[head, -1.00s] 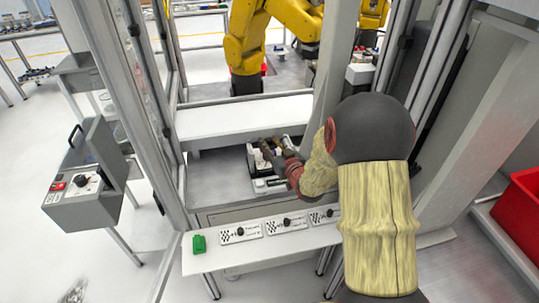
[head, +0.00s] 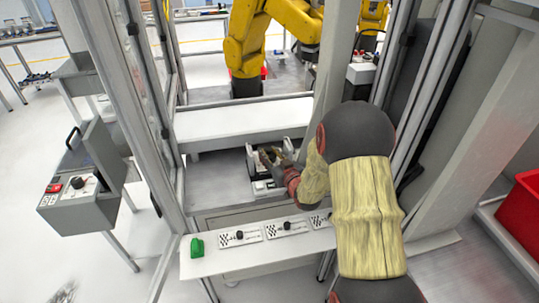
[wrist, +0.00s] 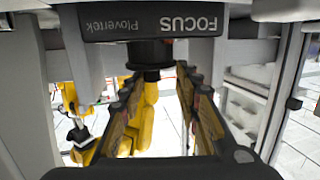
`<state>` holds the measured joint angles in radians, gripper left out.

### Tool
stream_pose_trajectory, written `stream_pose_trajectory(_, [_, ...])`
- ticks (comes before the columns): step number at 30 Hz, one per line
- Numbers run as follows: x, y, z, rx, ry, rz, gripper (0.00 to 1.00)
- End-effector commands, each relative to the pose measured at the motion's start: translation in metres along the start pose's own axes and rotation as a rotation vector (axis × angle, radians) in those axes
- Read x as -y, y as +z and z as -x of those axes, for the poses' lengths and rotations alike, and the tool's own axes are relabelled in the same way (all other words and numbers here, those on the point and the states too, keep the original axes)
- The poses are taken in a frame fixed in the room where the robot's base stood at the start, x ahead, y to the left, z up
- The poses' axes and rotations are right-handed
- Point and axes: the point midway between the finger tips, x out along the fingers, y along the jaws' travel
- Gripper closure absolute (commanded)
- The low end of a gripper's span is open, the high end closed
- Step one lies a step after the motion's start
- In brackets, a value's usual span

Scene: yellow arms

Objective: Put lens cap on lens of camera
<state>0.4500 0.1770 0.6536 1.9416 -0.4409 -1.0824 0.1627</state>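In the wrist view a dark box-shaped camera (wrist: 150,22) hangs across the top, with "FOCUS" and "Plovertek" lettering upside down. Its short black round lens (wrist: 149,54) projects below the body. My gripper's two fingers (wrist: 162,82) stand apart on either side below the lens, with a clear gap between them; I see nothing held. In the head view my gripper (head: 270,157) is inside the cell, low over a small black and white assembly (head: 264,186), and partly hides it. I cannot make out a separate lens cap in either view.
A white shelf (head: 225,262) in front carries a green block (head: 197,246) and several checkered plates with black knobs (head: 240,236). A white beam (head: 235,121) crosses behind my gripper. Metal posts flank the opening. A yellow robot arm (head: 247,50) stands beyond.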

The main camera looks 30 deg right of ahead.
Motion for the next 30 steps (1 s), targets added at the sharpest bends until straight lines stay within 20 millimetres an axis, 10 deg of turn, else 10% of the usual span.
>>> stream_pose_trajectory(21, [0.000, -0.004, 0.002, 0.002, 0.000, 0.000, 0.50])
stream_pose_trajectory(30, [-0.001, -0.005, 0.059, 0.002, 0.004, 0.000, 0.50])
